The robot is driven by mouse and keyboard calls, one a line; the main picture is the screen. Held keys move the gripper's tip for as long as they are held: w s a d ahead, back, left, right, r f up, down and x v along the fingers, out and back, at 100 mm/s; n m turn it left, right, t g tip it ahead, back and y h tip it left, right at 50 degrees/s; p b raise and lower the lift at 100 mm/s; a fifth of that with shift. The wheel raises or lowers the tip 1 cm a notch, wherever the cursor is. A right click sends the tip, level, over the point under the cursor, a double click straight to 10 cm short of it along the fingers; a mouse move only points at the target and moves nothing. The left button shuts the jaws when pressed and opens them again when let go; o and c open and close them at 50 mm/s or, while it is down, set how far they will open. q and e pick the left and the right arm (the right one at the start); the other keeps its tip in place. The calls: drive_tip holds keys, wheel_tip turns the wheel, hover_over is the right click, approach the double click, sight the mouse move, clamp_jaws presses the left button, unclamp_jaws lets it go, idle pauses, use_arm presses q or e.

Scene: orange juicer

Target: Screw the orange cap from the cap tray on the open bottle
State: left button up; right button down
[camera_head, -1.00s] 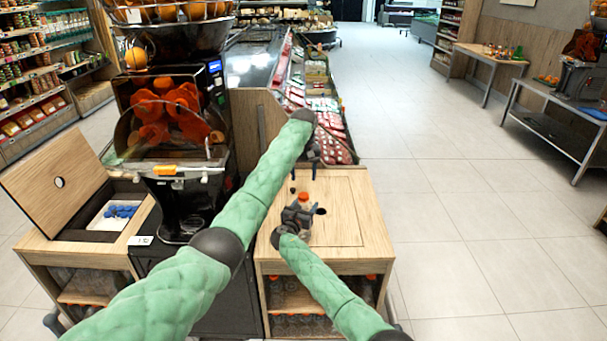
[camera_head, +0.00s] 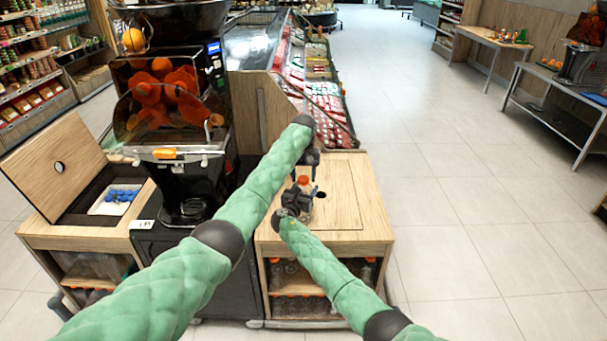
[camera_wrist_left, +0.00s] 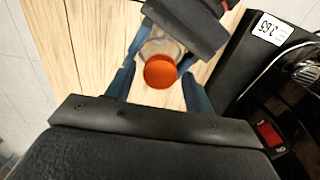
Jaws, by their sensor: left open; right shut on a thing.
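An orange cap (camera_head: 304,180) sits on top of a clear bottle, which shows under it in the left wrist view (camera_wrist_left: 161,46). My right gripper (camera_head: 294,203) is shut on the bottle and holds it upright over the wooden counter. My left gripper (camera_head: 303,170) is open above the bottle. In the left wrist view, its blue fingers (camera_wrist_left: 160,66) are on either side of the orange cap (camera_wrist_left: 160,72), with small gaps. How tightly the cap sits on the bottle cannot be told. The white cap tray (camera_head: 97,208) at left holds blue caps.
The wooden counter (camera_head: 350,230) has a round hole beside the bottle. The juicer (camera_head: 185,130) stands left of my left arm. A raised wooden lid (camera_head: 45,170) is beside the cap tray. Bottles stand on the shelf under the counter.

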use_arm(q)
drive_tip(key=c, duration=1)
drive_tip(key=o, duration=1.2)
drive_tip(key=shift+c, duration=0.2)
wheel_tip(320, 180, up, 12)
use_arm(e)
drive_tip(key=shift+c, duration=1.9)
unclamp_jaws()
